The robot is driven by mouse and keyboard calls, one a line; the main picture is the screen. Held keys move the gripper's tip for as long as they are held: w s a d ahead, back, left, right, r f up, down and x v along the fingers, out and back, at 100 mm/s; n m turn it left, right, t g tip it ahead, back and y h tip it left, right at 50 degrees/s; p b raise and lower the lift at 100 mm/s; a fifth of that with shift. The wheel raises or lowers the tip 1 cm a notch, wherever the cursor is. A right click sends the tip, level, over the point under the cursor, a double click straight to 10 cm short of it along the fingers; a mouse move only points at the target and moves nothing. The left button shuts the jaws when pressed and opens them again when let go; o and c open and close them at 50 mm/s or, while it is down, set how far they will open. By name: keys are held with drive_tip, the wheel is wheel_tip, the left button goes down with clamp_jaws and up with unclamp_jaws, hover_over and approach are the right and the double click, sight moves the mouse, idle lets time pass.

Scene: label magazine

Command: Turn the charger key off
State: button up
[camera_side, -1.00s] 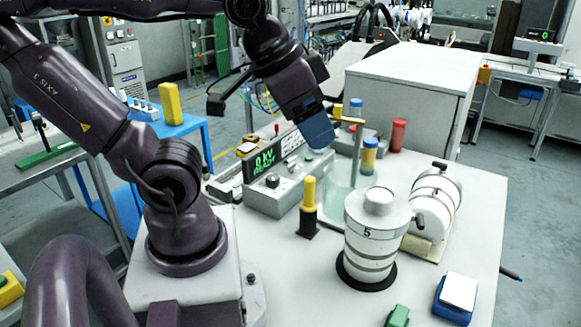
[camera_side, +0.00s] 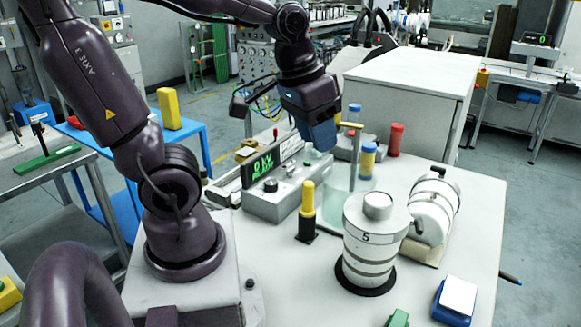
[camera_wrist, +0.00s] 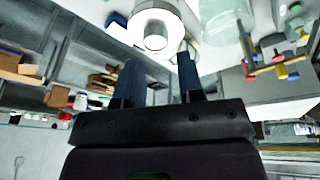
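The charger is a grey control box (camera_side: 272,205) with knobs on its sloped top and a black display (camera_side: 265,166) with green text reading "0 kV" above a line too small to read surely. I cannot pick out the key or its position among the small controls. My gripper (camera_side: 322,145) hangs in the air above the back right end of the charger, blue fingers pointing down, not visibly touching anything. In the wrist view my gripper (camera_wrist: 160,75) shows two dark blue fingers apart, with nothing between them. The charger is not clearly visible there.
A glass jar (camera_side: 340,212) with a brass-coloured rod stands right of the charger. A yellow-topped black post (camera_side: 307,212) stands in front. A white ribbed cylinder marked 5 (camera_side: 370,255) and a lying white cylinder (camera_side: 434,210) stand further right.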

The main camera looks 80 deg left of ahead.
drive_tip(key=w+a+f+n+g, duration=0.1)
drive_tip(key=w+a+f+n, duration=0.15)
drive_tip(key=a, duration=0.45)
drive_tip(key=w+a+f+n+g, duration=0.1)
drive_tip(key=a+f+n+g, duration=0.2)
drive_tip(key=a, duration=0.5)
hover_over(291, 168)
wheel_tip(291, 168, down, 5)
drive_tip(key=shift+n+t, duration=0.35)
drive_tip(key=shift+t, duration=0.05)
wheel_tip(291, 168, down, 13)
drive_tip(key=shift+s+d+f, duration=0.1)
clamp_jaws()
